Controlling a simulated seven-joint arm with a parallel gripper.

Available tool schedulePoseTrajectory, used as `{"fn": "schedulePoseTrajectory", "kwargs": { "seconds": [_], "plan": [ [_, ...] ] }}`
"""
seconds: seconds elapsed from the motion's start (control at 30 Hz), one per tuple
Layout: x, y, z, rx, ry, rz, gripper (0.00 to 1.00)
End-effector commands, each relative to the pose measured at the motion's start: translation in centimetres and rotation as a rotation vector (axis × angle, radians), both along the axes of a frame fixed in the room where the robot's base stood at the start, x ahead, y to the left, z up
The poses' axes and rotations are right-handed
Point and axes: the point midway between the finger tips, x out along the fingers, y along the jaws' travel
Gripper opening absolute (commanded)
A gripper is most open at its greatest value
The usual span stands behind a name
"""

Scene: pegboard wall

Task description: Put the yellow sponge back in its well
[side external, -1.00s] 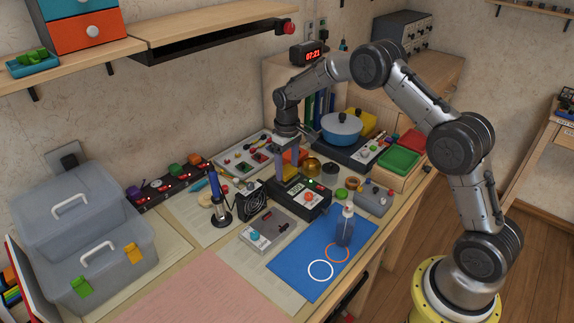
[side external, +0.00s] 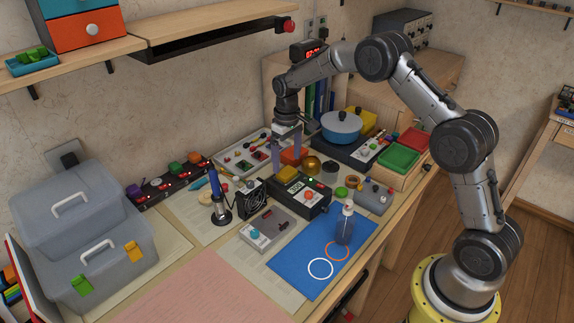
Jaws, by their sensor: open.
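The yellow sponge (side external: 287,174) sits on the left rear part of the black station (side external: 313,207), which has a small display and an orange knob. At this size I cannot tell whether it lies fully down in its well or on the rim. My gripper (side external: 286,164) points down just above the sponge. Its two fingers are apart, with nothing visible held between them. The well itself is hidden under the sponge.
A black fan (side external: 252,197) and a blue soldering iron in a stand (side external: 216,197) are left of the station. An orange box (side external: 294,156) and brass pot (side external: 312,164) stand behind. A bottle (side external: 345,224) stands on the blue mat (side external: 300,272).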

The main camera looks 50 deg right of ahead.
Motion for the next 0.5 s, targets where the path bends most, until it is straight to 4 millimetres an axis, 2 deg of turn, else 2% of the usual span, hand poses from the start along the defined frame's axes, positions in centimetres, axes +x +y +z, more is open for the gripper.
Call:
{"fn": "schedulePoseTrajectory", "kwargs": {
  "seconds": [0.1,0.3,0.5],
  "plan": [
    [0.1,0.0,2.9,-0.001,-0.005,0.0,0.98],
    [0.1,0.0,6.8,-0.001,-0.004,0.0,0.98],
    [0.0,0.0,9.3,0.0,-0.002,0.0,0.98]
  ]
}}
